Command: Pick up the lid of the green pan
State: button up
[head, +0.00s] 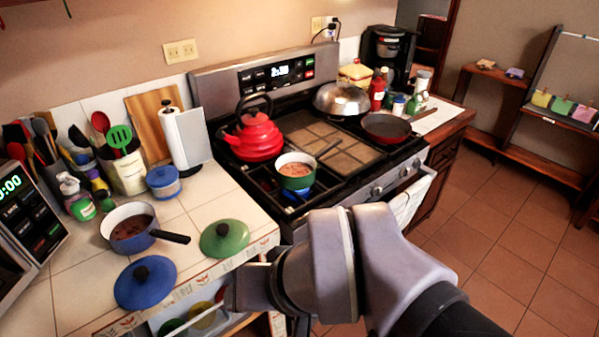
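The green lid (235,244) lies flat on the white tiled counter near its right front edge, with its dark knob up. The green pan (293,183) stands uncovered on the stove, with brown food in it and its dark handle pointing to the upper right. My arm reaches in from the bottom right. My gripper (243,290) is at the arm's left end, in front of the counter edge and below the green lid in the picture, apart from the lid. Its fingers are too unclear to tell open from shut.
A blue lid (136,290) and a blue pan (128,241) stand left of the green lid. A red kettle (255,137), a domed metal cover (343,97) and a red skillet (383,127) are on the stove (337,160). An open drawer (190,325) shows below the counter.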

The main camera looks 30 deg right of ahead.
aim_at(226, 238)
jog(key=i+j+z, duration=0.25)
jog(key=z, duration=0.2)
jog(key=i+j+z, duration=0.4)
